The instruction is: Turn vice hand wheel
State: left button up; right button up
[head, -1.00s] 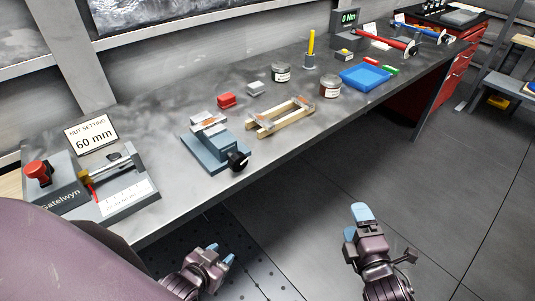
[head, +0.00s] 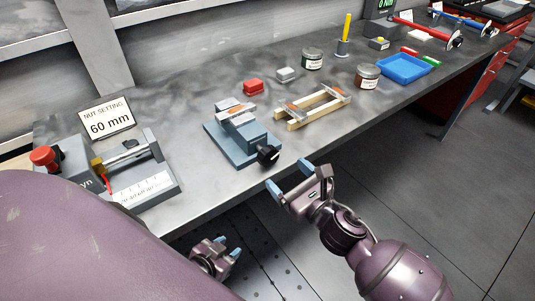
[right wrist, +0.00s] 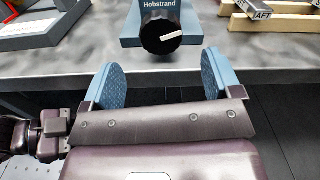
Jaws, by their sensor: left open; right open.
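The blue-grey vice (head: 238,135) sits on the bench near its front edge, with a light block or jaws on top. Its black hand wheel (head: 268,156) faces the front edge. In the right wrist view the wheel (right wrist: 161,36) shows a pale mark, tilted slightly, below the name Hobstrand. My right gripper (head: 289,180) is open and empty, just in front of the wheel and apart from it. In the right wrist view its blue fingertips (right wrist: 159,78) stand to either side, short of the wheel. My left gripper (head: 228,250) is open and empty, low in front of the bench.
A nut setting device (head: 135,165) with a 60 mm sign (head: 107,118) stands left of the vice. A wooden frame (head: 318,107) lies to the right.

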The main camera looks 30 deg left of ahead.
aim_at(271, 158)
jog(key=b+x, duration=0.1)
jog(key=x, duration=0.7)
jog(key=shift+w+a, duration=0.15)
jog(key=shift+a, duration=0.05)
jog(key=c, duration=0.9)
